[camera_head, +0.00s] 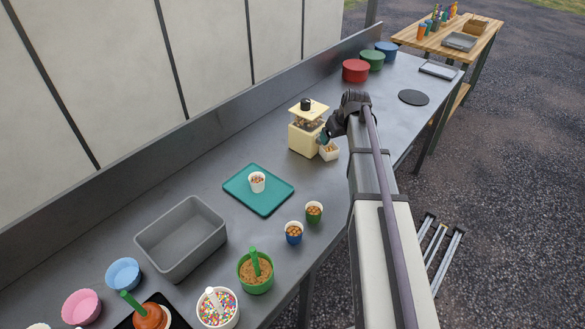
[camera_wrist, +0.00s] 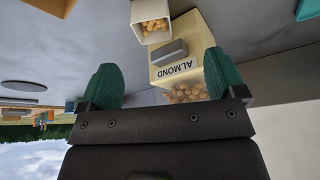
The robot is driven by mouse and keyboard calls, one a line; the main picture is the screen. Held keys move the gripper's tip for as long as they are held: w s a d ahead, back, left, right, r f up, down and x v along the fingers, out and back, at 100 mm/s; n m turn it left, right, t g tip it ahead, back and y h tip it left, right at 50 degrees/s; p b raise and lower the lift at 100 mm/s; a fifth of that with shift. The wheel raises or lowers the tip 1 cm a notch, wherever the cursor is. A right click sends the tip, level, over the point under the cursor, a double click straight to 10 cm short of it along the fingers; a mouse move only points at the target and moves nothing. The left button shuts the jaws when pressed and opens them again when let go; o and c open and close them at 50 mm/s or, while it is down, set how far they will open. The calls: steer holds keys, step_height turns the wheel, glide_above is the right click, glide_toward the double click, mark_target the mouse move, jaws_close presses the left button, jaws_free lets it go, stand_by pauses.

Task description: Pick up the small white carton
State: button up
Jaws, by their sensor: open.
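The small white carton (camera_head: 329,155) stands on the counter at the front right foot of the cream dispenser (camera_head: 302,141). Brown nuts show in its open top. In the wrist view, which is upside down, the carton (camera_wrist: 151,36) is at the top centre, beyond my fingertips. My gripper (camera_head: 324,138) is beside the dispenser, close to the carton in the head view. Its two green fingers (camera_wrist: 160,75) are spread apart with nothing held between them. The dispenser's front, marked ALMOND (camera_wrist: 180,68), fills the gap between the fingers in the wrist view. My arm hides part of the counter.
A teal tray (camera_head: 240,198) with a white cup (camera_head: 257,182) lies left of the dispenser. Two small nut cups (camera_head: 314,212) (camera_head: 294,232) stand near the front edge. A grey bin (camera_head: 151,241) is further left. Red, green and blue round containers (camera_head: 356,70) stand at the back.

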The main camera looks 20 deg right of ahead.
mark_target(333, 151)
steer(key=f+b, duration=0.2)
steer(key=w+d+f+b, duration=0.1)
steer(key=f, duration=0.1)
steer(key=w+f+b, duration=0.1)
steer(key=b, duration=0.1)
steer(key=shift+w+d+f+b, duration=0.2)
steer(key=shift+w+f+b, duration=0.05)
steer(key=shift+f+b, duration=0.15)
steer(key=shift+r, duration=0.1)
steer(key=b+x, duration=0.5)
steer(key=shift+s+f, duration=0.3)
steer(key=shift+r+p, duration=0.25)
steer(key=shift+p, duration=0.05)
steer(key=shift+c, duration=0.3)
steer(key=c, duration=0.9)
steer(key=shift+c, duration=0.2)
